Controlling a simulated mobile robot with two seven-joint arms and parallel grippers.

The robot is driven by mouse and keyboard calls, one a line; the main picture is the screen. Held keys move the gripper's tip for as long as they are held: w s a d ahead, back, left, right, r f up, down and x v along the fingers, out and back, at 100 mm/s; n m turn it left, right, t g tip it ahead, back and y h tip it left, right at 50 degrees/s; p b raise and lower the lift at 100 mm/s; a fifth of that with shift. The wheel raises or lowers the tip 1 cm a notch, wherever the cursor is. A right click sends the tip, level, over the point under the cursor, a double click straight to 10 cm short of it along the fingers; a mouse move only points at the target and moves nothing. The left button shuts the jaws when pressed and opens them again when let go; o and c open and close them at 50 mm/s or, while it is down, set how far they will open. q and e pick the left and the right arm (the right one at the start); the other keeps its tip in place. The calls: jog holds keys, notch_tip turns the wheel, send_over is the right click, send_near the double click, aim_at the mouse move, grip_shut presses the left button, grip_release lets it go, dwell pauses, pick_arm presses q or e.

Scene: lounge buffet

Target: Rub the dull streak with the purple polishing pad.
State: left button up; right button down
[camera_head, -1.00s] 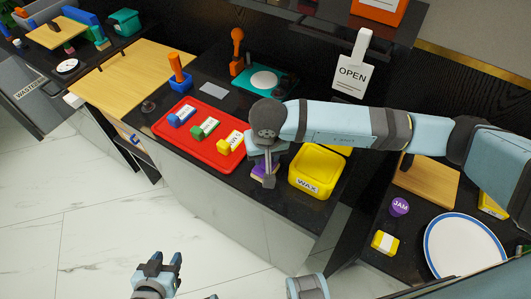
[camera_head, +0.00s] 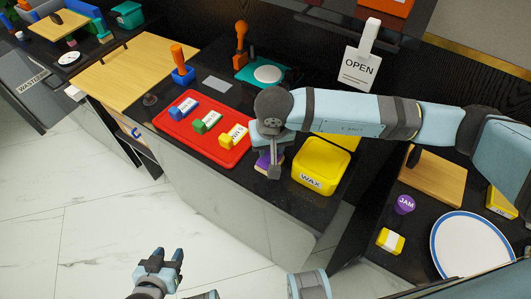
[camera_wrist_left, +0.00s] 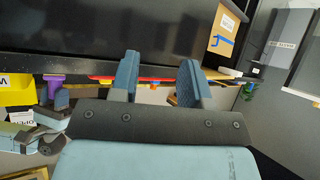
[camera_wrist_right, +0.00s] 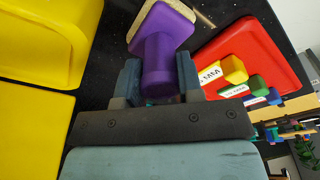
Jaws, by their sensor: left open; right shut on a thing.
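The purple polishing pad (camera_wrist_right: 158,62) has a purple handle and a tan face. My right gripper (camera_wrist_right: 160,88) is shut on its handle; in the head view the pad (camera_head: 263,160) is partly hidden by my right gripper (camera_head: 272,165), over the dark counter between the red tray and the yellow wax bin. I cannot tell whether its face touches the counter. A thin tan streak (camera_wrist_right: 205,18) shows on the dark surface beyond the pad; it may be the dull streak. In the head view I cannot make it out. My left gripper (camera_head: 163,257) is open and empty over the floor.
The red tray (camera_head: 178,131) with blue, green and yellow blocks lies left of the pad. The yellow wax bin (camera_head: 318,165) stands close on the right. A grey patch (camera_head: 217,85) and a teal mat (camera_head: 248,70) lie behind. The counter's front edge is near.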

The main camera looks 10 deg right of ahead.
jog(key=shift+w+d, duration=0.4)
jog(key=shift+f, duration=0.1)
jog(key=shift+s+a+b, duration=0.55)
jog(key=shift+s+a, duration=0.85)
jog(key=shift+a, duration=0.05)
